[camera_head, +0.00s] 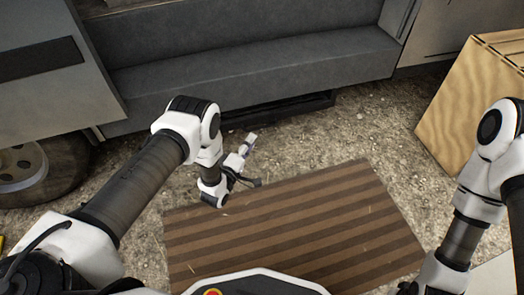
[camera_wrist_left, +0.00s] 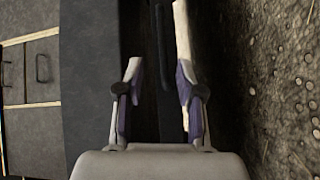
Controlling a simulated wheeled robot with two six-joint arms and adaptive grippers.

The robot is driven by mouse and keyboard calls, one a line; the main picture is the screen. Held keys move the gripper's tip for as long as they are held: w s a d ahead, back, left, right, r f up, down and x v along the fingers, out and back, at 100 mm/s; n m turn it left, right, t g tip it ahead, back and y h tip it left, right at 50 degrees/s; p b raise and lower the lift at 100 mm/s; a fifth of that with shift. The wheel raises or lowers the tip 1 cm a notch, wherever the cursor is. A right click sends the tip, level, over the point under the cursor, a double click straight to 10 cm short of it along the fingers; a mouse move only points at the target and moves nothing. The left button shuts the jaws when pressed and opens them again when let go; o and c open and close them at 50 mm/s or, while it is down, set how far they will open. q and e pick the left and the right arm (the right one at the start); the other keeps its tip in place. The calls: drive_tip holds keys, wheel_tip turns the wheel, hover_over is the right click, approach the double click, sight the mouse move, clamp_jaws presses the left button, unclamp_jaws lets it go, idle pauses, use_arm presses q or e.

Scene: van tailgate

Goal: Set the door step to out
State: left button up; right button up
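The door step (camera_head: 285,113) is a dark, low frame under the grey sill of the van. It appears tucked close beneath the sill, in shadow. My left gripper (camera_head: 250,140) is in front of it, low over the gravel. In the left wrist view the two fingers (camera_wrist_left: 156,70) are apart, with a dark edge (camera_wrist_left: 160,45), likely the step, showing beyond and between them. I cannot tell whether a finger touches it. My right arm comes in at the right; its gripper is cut off by the bottom edge.
A brown striped mat (camera_head: 290,235) lies on the gravel in front of me. A wooden crate (camera_head: 465,100) stands at the right. A wheel (camera_head: 22,170) is at the left under the van body. The grey sill (camera_head: 260,75) overhangs the step.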

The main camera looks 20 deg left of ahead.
sight(261, 127)
use_arm(q)
drive_tip(key=shift+n+t, duration=0.3)
drive_tip(key=shift+t, duration=0.2)
drive_tip(key=b+x, duration=0.1)
drive_tip(key=x, duration=0.1)
drive_tip(key=f+b+x, duration=0.1)
drive_tip(key=b+x, duration=0.1)
drive_tip(key=x, duration=0.1)
drive_tip(key=b+x, duration=0.1)
drive_tip(key=x, duration=0.1)
drive_tip(key=shift+w+d+f+b, duration=0.1)
drive_tip(key=shift+w+d+b, duration=0.05)
drive_tip(key=shift+w+b, duration=0.25)
drive_tip(key=shift+w, duration=0.25)
drive_tip(key=shift+r, duration=0.25)
use_arm(e)
wheel_tip(261, 127, down, 7)
drive_tip(key=w, duration=0.1)
drive_tip(key=shift+r, duration=0.2)
use_arm(q)
clamp_jaws()
